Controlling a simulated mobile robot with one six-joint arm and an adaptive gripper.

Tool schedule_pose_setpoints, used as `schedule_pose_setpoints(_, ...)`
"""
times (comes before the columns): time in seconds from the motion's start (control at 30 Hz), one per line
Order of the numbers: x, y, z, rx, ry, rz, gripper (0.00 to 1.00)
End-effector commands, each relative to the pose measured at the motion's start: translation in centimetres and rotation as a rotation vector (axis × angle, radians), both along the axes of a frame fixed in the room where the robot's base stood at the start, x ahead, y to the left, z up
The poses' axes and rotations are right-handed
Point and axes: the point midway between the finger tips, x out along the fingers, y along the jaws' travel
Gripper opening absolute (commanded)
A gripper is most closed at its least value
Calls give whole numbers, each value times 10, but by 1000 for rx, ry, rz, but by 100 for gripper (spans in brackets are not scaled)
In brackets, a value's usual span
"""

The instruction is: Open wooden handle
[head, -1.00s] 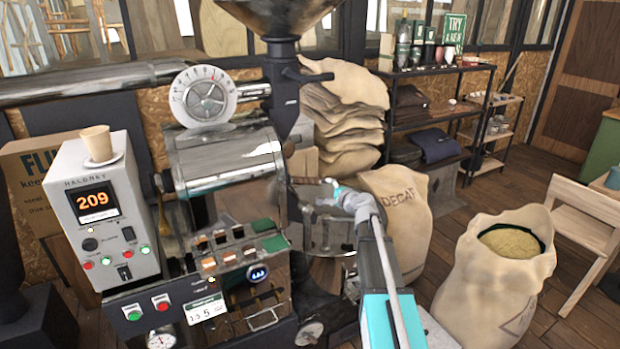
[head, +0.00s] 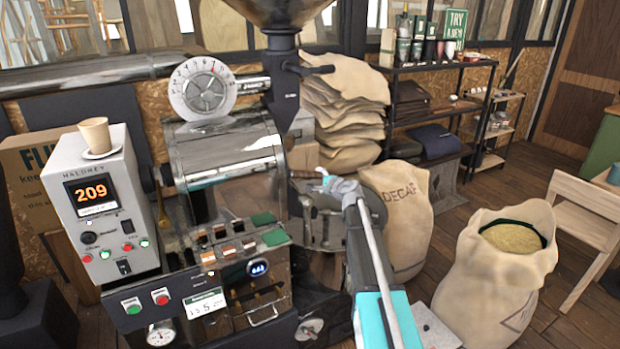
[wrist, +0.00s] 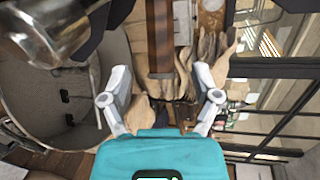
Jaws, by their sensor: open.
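The wooden handle (head: 304,174) is a short brown bar on the front of the roaster drum in the head view. In the wrist view the wooden handle (wrist: 160,38) runs down from the top edge, in line with the gap between my fingers. My gripper (head: 327,183) is just right of the handle in the head view. In the wrist view my gripper (wrist: 162,74) is open, with one finger on each side of the handle's line. I see no finger closed on it. Whether the handle's end is between the fingertips or just beyond them, I cannot tell.
The roaster drum (head: 228,155) and its round front plate surround the handle area. A control box (head: 125,215) with a cup on top stands at left. The decaf sack (head: 405,225) and an open bean sack (head: 490,285) stand at right, with floor between them.

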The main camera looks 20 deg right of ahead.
Motion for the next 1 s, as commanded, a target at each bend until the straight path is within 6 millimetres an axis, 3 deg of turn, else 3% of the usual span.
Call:
schedule_pose_setpoints(0.1, 22, 4, -6, -1, 0, 0, 80)
schedule_pose_setpoints(0.4, 56, 13, -13, 0, 0, 0, 80)
schedule_pose_setpoints(0.93, 66, 16, -15, 0, 0, -1, 80)
schedule_pose_setpoints(1.0, 66, 16, -15, 0, 0, -1, 69)
